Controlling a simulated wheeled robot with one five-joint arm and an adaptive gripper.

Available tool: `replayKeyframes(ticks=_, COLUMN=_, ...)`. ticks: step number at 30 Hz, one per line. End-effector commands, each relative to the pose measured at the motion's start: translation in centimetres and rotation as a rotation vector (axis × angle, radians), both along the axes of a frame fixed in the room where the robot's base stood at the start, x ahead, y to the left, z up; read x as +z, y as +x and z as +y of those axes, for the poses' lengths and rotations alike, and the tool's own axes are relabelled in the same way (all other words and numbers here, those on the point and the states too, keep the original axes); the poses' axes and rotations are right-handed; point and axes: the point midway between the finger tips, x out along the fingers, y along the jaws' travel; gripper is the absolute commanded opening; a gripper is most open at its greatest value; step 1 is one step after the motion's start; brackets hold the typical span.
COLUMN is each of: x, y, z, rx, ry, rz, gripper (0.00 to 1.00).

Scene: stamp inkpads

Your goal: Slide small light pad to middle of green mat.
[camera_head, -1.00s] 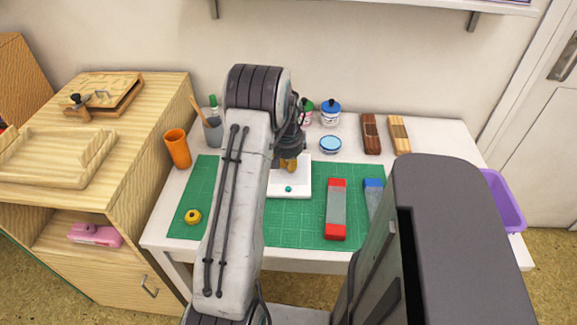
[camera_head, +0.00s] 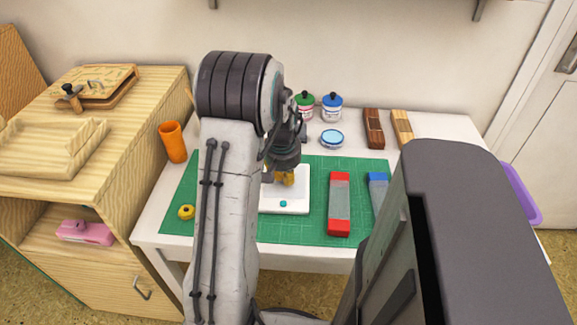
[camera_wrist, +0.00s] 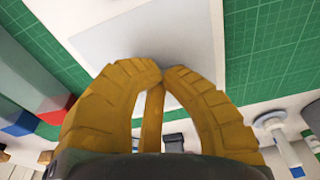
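The small light pad (camera_head: 298,200) is a flat white square with a teal dot near its front edge. It lies on the green mat (camera_head: 290,232), with green showing in front of it. Its left part is hidden behind my arm. My gripper (camera_head: 285,180) has yellow fingers, pointing down over the pad at its surface. In the wrist view the fingertips (camera_wrist: 163,72) meet, with nothing between them, and the pad (camera_wrist: 145,35) spreads beneath as a pale surface. I cannot tell exactly how firmly they touch it.
A red-ended grey block (camera_head: 340,207) lies right of the pad, and a blue-ended one (camera_head: 377,185) beyond it. A blue-lidded round tin (camera_head: 332,139), jars and an orange cup (camera_head: 173,142) stand behind.

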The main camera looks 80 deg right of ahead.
Motion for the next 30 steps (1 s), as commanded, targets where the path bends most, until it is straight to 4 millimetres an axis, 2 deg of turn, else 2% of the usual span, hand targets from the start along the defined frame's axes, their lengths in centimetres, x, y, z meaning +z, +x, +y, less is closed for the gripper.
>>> replayKeyframes(ticks=1, x=-0.6, y=0.0, z=0.8, rx=0.0, ry=0.01, rz=0.0, gripper=0.0)
replayKeyframes(ticks=6, x=-0.4, y=0.0, z=1.6, rx=0.0, ry=0.012, rz=0.0, gripper=0.0)
replayKeyframes(ticks=17, x=-0.3, y=0.0, z=1.6, rx=0.0, ry=0.014, rz=0.0, gripper=0.0)
replayKeyframes(ticks=25, x=1.3, y=0.0, z=1.5, rx=0.0, ry=0.009, rz=0.0, gripper=0.0)
replayKeyframes(ticks=30, x=0.9, y=0.3, z=1.4, rx=0.007, ry=0.017, rz=-0.001, gripper=0.0)
